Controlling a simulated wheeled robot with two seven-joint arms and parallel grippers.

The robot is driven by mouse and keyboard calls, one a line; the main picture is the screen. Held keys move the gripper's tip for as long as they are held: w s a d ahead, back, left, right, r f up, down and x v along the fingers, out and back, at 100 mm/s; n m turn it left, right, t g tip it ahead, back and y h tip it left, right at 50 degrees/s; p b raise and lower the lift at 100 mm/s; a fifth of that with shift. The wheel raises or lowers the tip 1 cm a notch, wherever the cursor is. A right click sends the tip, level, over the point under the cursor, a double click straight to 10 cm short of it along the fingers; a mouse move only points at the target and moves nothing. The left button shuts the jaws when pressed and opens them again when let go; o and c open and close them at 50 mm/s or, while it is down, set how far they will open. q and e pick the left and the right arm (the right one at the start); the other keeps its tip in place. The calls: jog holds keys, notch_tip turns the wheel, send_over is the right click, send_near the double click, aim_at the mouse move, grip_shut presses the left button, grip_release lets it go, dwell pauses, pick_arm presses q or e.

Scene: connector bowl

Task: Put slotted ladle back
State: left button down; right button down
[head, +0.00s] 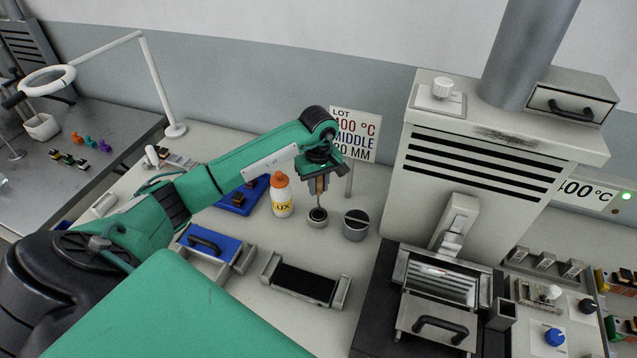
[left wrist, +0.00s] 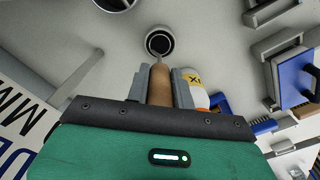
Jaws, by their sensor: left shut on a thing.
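My left gripper (head: 319,186) is shut on the brown handle of the slotted ladle (head: 318,203), which hangs down from the jaws. In the left wrist view the ladle's handle (left wrist: 160,84) sits between the two grey fingers (left wrist: 160,88). The ladle's lower end is over or in a small round cup (head: 317,222) with a dark inside; I cannot tell whether it touches. This cup also shows in the left wrist view (left wrist: 147,46). A larger grey pot (head: 356,231) stands just right of the cup. My right gripper is not in view.
A white bottle with an orange cap (head: 281,197) stands close left of the cup. A black-topped holder (head: 304,283) and a blue block with a handle (head: 207,246) lie in front. A large grey machine (head: 480,160) stands at the right. A sign (head: 355,135) is behind.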

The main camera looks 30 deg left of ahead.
pick_arm(q)
jog(key=shift+f, duration=0.2)
jog(key=c, duration=1.2)
grip_release()
jog(key=shift+r, duration=0.4)
notch_tip(320, 180, up, 10)
jog(key=b, duration=0.4)
jog(key=shift+f, duration=0.1)
jog(key=shift+r, duration=0.9)
